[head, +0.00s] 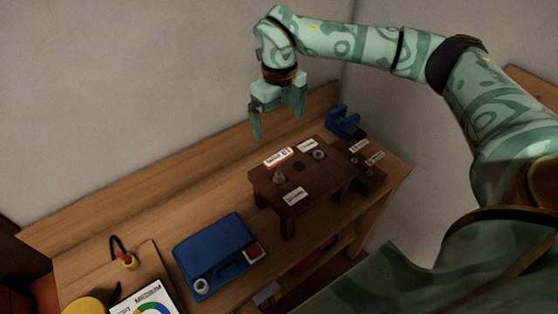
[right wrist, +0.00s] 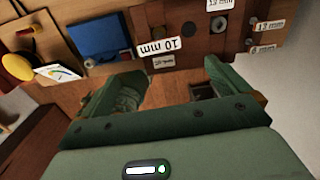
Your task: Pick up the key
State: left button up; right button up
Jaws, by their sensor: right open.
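I cannot make out a key for certain in either view. A dark wooden stand (head: 265,186) with white size labels stands on the workbench, and a brass-coloured piece (head: 279,178) and a grey ring-like piece (head: 318,155) sit on its top. My right gripper (head: 279,118) is open and empty, pointing down above and behind the stand. In the right wrist view its two fingers (right wrist: 172,82) are spread apart, with the stand (right wrist: 190,22) and its "10 mm" label (right wrist: 173,44) beyond them. My left gripper is not in view.
A blue case (head: 212,247) lies on the bench (head: 160,232) left of the stand. A blue vise-like tool (head: 343,121) is behind it, near the wall. A lower step with labels (head: 375,157) adjoins the stand's right.

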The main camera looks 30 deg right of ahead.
aim_at(279, 158)
notch_tip(279, 158, down, 16)
jog(key=shift+a+r+p, duration=0.1)
jog(key=shift+r+p, duration=0.1)
jog(key=shift+p, duration=0.4)
jog(key=c, duration=1)
jog(key=shift+r, duration=0.1)
jog(key=shift+c, duration=0.2)
